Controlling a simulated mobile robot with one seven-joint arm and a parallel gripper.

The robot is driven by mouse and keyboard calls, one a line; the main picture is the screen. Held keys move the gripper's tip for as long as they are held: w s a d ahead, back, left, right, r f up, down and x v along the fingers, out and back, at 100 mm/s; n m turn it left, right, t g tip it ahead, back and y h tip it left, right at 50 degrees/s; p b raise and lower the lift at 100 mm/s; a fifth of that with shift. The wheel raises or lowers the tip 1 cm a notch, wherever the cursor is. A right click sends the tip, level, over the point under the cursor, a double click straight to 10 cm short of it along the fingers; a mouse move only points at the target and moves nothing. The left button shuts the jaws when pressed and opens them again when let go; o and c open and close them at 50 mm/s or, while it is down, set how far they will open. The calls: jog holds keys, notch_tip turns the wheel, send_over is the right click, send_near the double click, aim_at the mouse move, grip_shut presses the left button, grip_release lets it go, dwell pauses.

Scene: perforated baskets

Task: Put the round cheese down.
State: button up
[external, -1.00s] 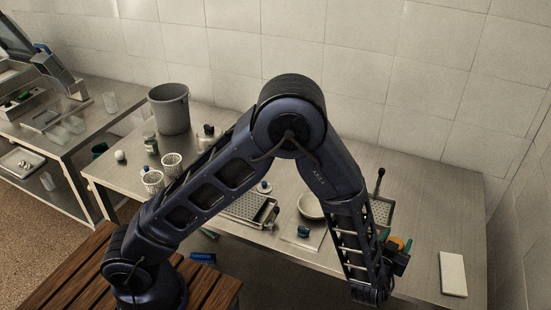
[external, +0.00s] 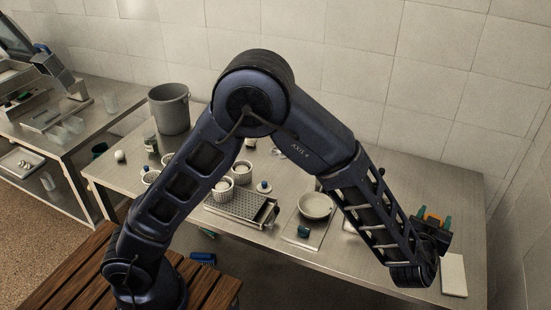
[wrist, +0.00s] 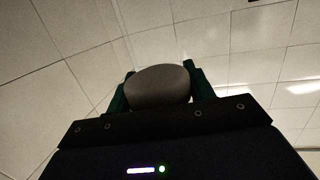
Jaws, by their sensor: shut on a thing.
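My gripper (external: 433,217) is raised over the right end of the steel table, with its teal fingers pointing up and away. It is shut on a rounded thing that I take to be the round cheese (wrist: 158,86). In the wrist view it looks smooth and grey-brown, with a green finger on each side. In the external view only a small orange patch of something (external: 432,215) shows between the fingers. The held thing is clear of the table.
A white board (external: 454,272) lies at the table's right end, below my gripper. A pale bowl (external: 316,205), a perforated tray (external: 238,205) and white perforated baskets (external: 223,188) stand further left. A grey bucket (external: 170,108) is at the back left. The table's back right is bare.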

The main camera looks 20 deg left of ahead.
send_over(454, 284)
jog(key=shift+y, duration=0.3)
notch_tip(454, 284, down, 19)
jog(key=shift+f, duration=0.1)
jog(key=shift+f, duration=0.15)
dwell(0.3)
jog(key=o, duration=1)
jog(key=shift+r, duration=0.2)
jog(key=v, duration=1.2)
jog(key=shift+f, duration=0.1)
